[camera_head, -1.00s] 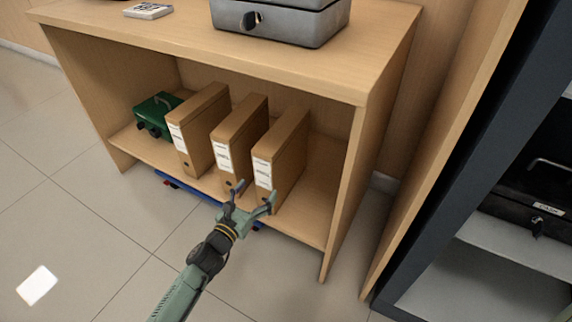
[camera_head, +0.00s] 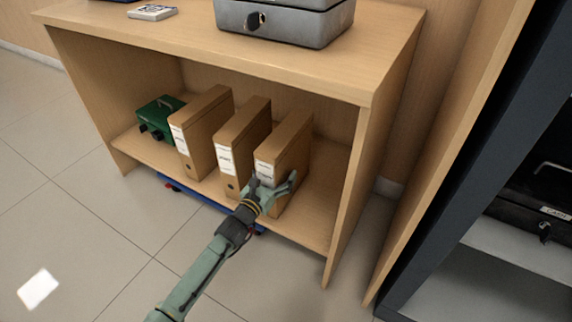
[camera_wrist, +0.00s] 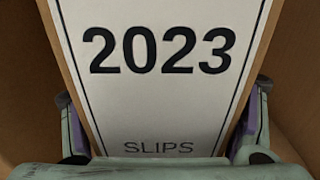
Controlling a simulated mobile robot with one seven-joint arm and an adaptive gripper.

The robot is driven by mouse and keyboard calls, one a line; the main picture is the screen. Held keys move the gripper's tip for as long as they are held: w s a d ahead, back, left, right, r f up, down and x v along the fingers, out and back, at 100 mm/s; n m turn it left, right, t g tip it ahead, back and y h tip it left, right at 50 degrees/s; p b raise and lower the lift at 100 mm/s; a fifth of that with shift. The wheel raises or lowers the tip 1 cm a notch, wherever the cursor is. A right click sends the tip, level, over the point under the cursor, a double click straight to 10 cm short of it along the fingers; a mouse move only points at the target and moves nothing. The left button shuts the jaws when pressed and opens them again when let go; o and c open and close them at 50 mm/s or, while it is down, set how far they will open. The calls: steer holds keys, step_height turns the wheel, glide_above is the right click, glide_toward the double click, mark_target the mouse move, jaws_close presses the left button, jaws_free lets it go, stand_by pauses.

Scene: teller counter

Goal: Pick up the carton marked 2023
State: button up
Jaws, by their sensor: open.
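Three brown cartons with white labels stand upright side by side on the shelf under the counter. The carton marked 2023 fills the wrist view, its white label (camera_wrist: 160,100) reading "2023" and "SLIPS". In the head view it is the rightmost carton (camera_head: 290,147), with its lower front hidden by my gripper. My gripper (camera_head: 275,182) is open at its front. In the wrist view my gripper's fingers (camera_wrist: 160,122) stand on either side of the label; I cannot tell whether they touch the carton. The middle carton (camera_head: 245,140) and left carton (camera_head: 203,130) stand to its left.
A green box (camera_head: 160,117) sits left of the cartons. The shelf's right end (camera_head: 320,205) is bare, bounded by the counter's side panel (camera_head: 350,190). The counter top (camera_head: 370,60) overhangs the cartons and bears a grey cash box (camera_head: 285,25). A blue item (camera_head: 205,198) lies beneath the shelf.

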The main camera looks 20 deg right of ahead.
steer(key=shift+c, duration=0.5)
steer(key=c, duration=1.6)
steer(key=shift+r, duration=0.15)
steer(key=shift+c, duration=0.3)
